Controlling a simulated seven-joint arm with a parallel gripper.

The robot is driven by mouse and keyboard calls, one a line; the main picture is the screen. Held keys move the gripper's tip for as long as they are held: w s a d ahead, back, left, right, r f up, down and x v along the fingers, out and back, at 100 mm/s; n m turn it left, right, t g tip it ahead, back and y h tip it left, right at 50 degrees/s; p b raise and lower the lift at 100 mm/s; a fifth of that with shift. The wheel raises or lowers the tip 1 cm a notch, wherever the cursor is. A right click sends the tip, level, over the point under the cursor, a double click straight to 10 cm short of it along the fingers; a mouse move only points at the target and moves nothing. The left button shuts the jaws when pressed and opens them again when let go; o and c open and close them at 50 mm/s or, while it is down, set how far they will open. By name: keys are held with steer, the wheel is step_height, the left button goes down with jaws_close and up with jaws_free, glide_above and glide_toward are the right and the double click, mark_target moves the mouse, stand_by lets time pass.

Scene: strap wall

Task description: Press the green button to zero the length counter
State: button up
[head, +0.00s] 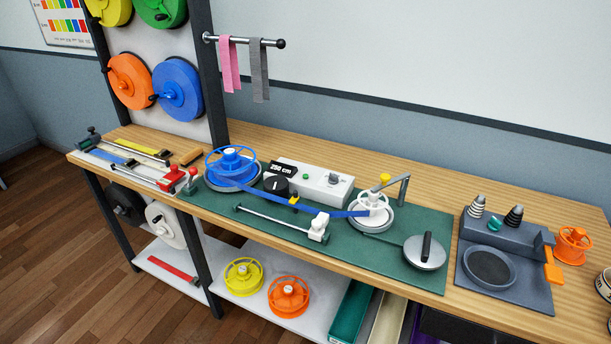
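The green button (306,176) is a small round spot on the top of a white box (318,190), toward its left part. The box stands at the back of a green mat on the bench. A black display reading what looks like "250 cm" (281,168) sits at the box's left end. A grey and black switch or knob (334,180) is on the box to the right of the button. Nothing covers the button. My gripper is not in this view.
A blue strap (320,211) runs in front of the box, from a blue reel (232,163) to a white reel (372,205). A grey bent post (397,187) rises right of the box. A rail with hanging straps (244,42) is on the wall side. The mat (428,222) is partly bare.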

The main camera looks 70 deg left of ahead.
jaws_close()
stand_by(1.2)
